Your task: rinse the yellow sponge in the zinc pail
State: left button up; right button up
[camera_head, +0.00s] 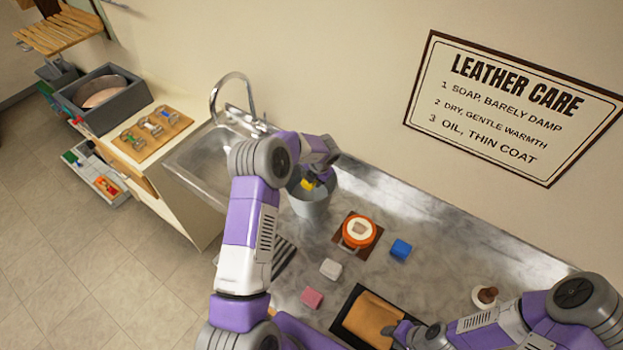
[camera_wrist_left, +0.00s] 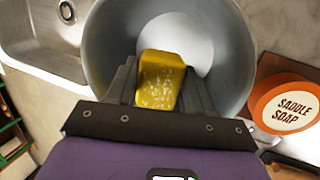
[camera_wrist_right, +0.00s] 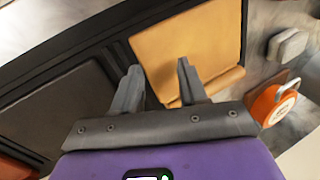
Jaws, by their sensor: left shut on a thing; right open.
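The yellow sponge (camera_wrist_left: 160,80) is between the fingers of my left gripper (camera_wrist_left: 158,85), which is shut on it. In the left wrist view the sponge is over or inside the zinc pail (camera_wrist_left: 105,50); how deep it sits I cannot tell. In the head view the pail (camera_head: 310,208) stands on the counter beside the sink, and the sponge (camera_head: 308,184) shows at its mouth below my left arm. My right gripper (camera_wrist_right: 160,85) is open and empty, close to a tan leather piece (camera_wrist_right: 190,50) on a dark tray.
A saddle soap tin (camera_head: 359,231) sits on a brown board right of the pail. A blue block (camera_head: 400,249), a white block (camera_head: 331,269) and a pink block (camera_head: 312,298) lie on the counter. The sink (camera_head: 205,155) is left of the pail.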

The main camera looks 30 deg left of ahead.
pick_arm(q)
notch_tip(320, 180, up, 2)
jog(key=shift+r+p, duration=0.25)
jog(key=shift+p, duration=0.95)
pick_arm(e)
notch_tip(320, 180, up, 2)
jog(key=shift+r, duration=0.2)
pick_arm(q)
jog(key=shift+r+p, duration=0.85)
jog(key=shift+r, duration=0.45)
pick_arm(e)
jog(key=shift+r, duration=0.85)
pick_arm(q)
jog(key=shift+r, duration=1.15)
pick_arm(e)
jog(key=shift+f, duration=0.1)
pick_arm(q)
jog(key=shift+r, duration=2)
jog(key=shift+s+f, duration=0.1)
pick_arm(e)
jog(key=shift+s, duration=0.1)
